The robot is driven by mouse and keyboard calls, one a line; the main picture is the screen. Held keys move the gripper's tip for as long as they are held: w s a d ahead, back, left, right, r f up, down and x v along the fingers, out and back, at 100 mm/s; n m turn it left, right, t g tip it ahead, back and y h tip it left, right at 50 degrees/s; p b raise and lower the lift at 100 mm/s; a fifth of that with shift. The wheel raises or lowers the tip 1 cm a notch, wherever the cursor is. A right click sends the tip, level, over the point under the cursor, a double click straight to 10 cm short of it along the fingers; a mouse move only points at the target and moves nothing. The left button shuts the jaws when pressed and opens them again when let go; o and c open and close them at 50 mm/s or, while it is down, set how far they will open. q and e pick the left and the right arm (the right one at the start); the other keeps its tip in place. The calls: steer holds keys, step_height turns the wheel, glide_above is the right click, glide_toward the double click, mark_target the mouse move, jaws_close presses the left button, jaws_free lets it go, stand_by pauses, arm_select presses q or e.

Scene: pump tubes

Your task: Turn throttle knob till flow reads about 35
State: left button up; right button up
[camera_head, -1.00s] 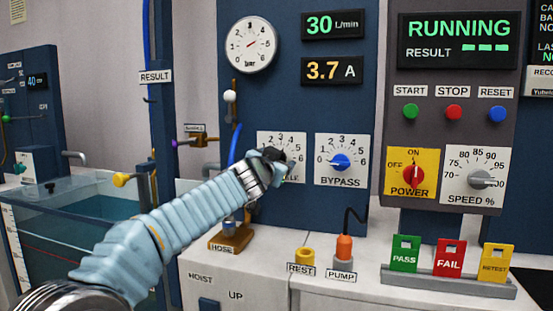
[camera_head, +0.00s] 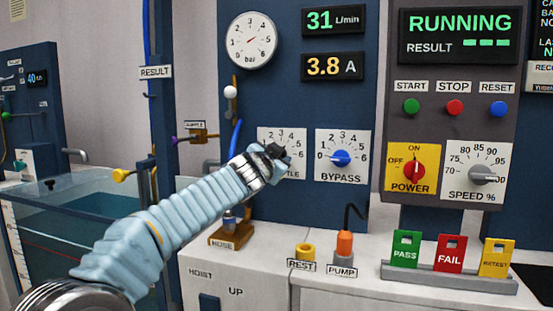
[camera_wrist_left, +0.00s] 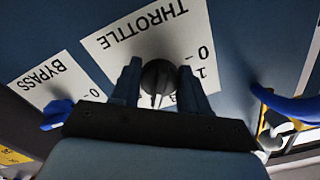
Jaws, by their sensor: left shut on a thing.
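The black throttle knob (camera_wrist_left: 157,78) sits on its white dial plate (camera_wrist_left: 145,42), upside down in the left wrist view. My left gripper (camera_wrist_left: 160,85) is shut on the knob, with one finger on each side. In the head view my left gripper (camera_head: 278,155) covers the knob and part of the throttle plate (camera_head: 291,137). The flow display (camera_head: 333,20) reads 31 L/min. My right gripper is not in view.
The bypass plate with its blue knob (camera_head: 341,158) is close on the right, its pointer near 0. The current display (camera_head: 332,67) reads 3.8 A. The screen (camera_head: 458,39) shows RUNNING. A blue hose (camera_wrist_left: 290,105) runs near the throttle plate.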

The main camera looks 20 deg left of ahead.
arm_select(q)
steer(key=o, duration=1)
steer(key=shift+o, duration=0.2)
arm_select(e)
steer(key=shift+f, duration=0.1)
arm_select(q)
steer(key=shift+s+b, duration=0.35)
steer(key=shift+s, duration=0.05)
steer(key=s+b, duration=0.5)
steer(key=s, duration=0.8)
steer(key=shift+a, duration=0.2)
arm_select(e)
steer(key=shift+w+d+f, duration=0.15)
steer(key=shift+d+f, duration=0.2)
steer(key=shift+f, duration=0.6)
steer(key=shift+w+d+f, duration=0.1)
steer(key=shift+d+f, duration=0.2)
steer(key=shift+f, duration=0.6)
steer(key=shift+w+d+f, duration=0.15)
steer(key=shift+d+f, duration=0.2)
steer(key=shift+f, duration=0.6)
